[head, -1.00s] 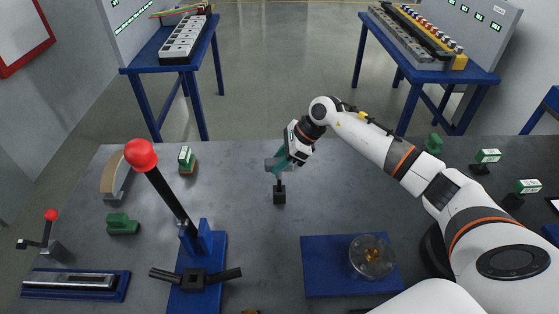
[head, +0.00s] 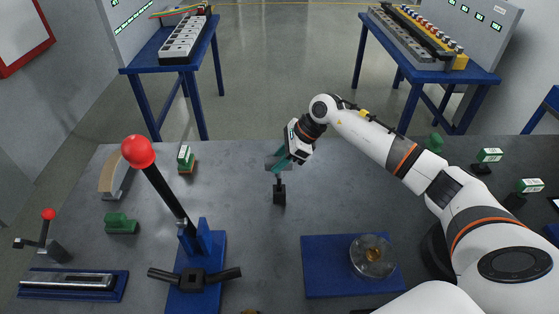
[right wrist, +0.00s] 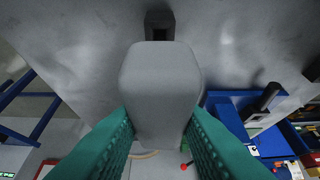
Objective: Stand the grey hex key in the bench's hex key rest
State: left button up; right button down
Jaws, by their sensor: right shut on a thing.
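The grey hex key (head: 276,163) is near the middle of the bench in the head view, its handle on top and its shaft pointing down. My right gripper (head: 284,159) is shut on the handle with its teal fingers. The handle also fills the middle of the right wrist view (right wrist: 160,90). The small black hex key rest (head: 279,195) stands on the bench right below the shaft. The rest also shows beyond the handle in the right wrist view (right wrist: 159,21). I cannot tell how far the shaft is in the rest. My left gripper is not in view.
A lever with a red ball (head: 138,151) stands on a blue base to the left. A blue plate (head: 323,268) with a clear disc (head: 372,256) lies at front right. Green blocks (head: 121,224) stand at the left. The bench (head: 335,185) around the rest is clear.

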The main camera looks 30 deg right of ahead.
aim_at(282, 176)
dwell(0.4)
jog(key=shift+f+b, duration=2.35)
jog(key=shift+f, duration=0.2)
jog(key=c, duration=1)
grip_release()
jog(key=shift+d+r, duration=0.1)
jog(key=shift+s+d+r, duration=0.1)
jog(key=shift+d+r, duration=0.1)
jog(key=shift+r, duration=0.1)
jog(key=b+v, duration=0.3)
jog(key=v, duration=0.8)
jog(key=shift+r, duration=0.1)
